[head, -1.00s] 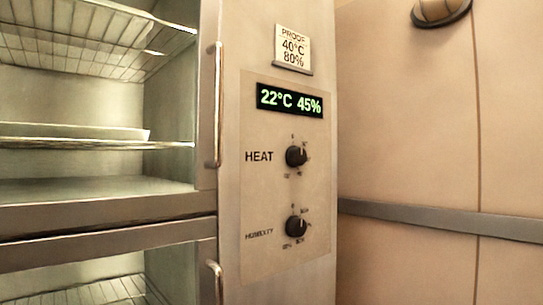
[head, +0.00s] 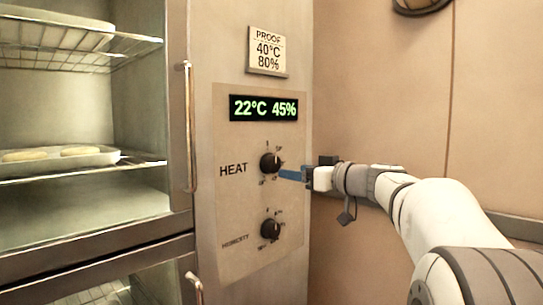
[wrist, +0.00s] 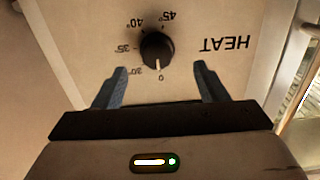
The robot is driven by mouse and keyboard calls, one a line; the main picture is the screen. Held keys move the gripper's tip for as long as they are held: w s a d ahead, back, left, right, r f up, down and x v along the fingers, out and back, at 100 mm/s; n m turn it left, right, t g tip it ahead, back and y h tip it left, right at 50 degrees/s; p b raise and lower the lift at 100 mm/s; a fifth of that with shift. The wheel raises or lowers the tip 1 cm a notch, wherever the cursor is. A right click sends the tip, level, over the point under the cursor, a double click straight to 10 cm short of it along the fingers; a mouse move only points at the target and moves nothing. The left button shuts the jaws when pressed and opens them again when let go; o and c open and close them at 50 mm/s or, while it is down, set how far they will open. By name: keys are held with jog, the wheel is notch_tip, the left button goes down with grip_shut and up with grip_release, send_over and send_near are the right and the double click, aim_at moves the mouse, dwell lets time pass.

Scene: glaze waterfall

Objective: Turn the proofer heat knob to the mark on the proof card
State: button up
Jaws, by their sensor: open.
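The black heat knob (head: 270,163) is on the proofer's panel beside the word HEAT. In the wrist view the knob (wrist: 157,48) appears upside down, its white pointer line towards 0, with marks up to 45° around it. The proof card (head: 268,50) above the display reads 40°C 80%. My gripper (head: 284,174) is at the knob's right side in the head view. In the wrist view my gripper (wrist: 161,70) is open, its two blue fingers apart with the knob between and just beyond their tips. I cannot tell any contact.
The display (head: 263,107) reads 22°C 45%. The humidity knob (head: 271,229) is below the heat knob. A vertical door handle (head: 187,125) stands left of the panel. Shelves at the left hold a tray (head: 110,158) of dough pieces. A plain wall (head: 380,90) is at the right.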

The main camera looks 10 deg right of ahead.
aim_at(276, 163)
jog(key=x, duration=0.3)
jog(key=r+p+x, duration=0.1)
jog(key=x, duration=0.2)
jog(key=shift+w+r, duration=0.2)
jog(key=shift+w, duration=0.15)
jog(key=shift+w+a+p, duration=0.3)
jog(key=shift+w+p, duration=0.05)
jog(key=shift+w, duration=0.2)
jog(key=shift+c, duration=0.6)
jog(key=c, duration=0.8)
jog(key=shift+f, duration=0.1)
jog(key=shift+c, duration=0.2)
